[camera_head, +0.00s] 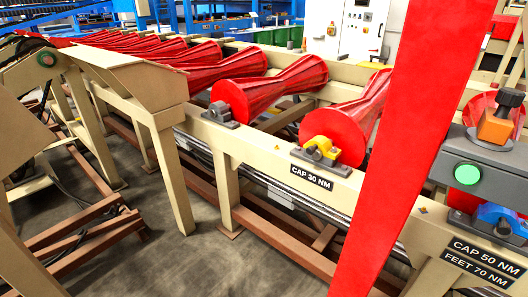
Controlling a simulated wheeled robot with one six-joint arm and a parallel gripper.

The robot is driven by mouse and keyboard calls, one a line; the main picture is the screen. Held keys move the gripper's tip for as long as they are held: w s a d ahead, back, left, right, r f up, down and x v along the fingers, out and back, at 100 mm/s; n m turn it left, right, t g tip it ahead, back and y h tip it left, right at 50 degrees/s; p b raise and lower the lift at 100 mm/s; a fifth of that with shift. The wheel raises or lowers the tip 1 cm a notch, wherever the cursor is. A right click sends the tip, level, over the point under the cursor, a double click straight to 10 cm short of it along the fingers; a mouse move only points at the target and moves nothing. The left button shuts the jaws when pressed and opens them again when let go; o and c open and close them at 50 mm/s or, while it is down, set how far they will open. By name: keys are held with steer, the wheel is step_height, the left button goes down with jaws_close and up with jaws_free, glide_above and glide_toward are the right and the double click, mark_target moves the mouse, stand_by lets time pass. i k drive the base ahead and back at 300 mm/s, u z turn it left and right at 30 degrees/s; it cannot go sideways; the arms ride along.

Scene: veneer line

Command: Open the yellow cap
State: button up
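The yellow cap (322,146) is a small piece on a grey bearing block at the near end of a red roller (345,122), right of the picture's middle. It sits on the beige rail, just above a black label reading "CAP 30 NM" (311,178). The cap appears seated on its block; it is too small to tell how it is fastened. My gripper is not in view.
A wide red slanted bar (412,150) crosses the foreground right of the cap. A grey box with a green button (467,174), an orange block (496,126) and a blue cap (497,216) stand at right. Several red rollers run back left. Bare floor (190,262) shows lower left.

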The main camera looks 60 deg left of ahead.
mark_target(320, 142)
steer(key=u, duration=1.8)
steer(key=k, duration=0.5)
steer(key=u, duration=0.55)
steer(key=i, duration=0.75)
steer(key=z, duration=0.6)
steer(key=i, duration=0.55)
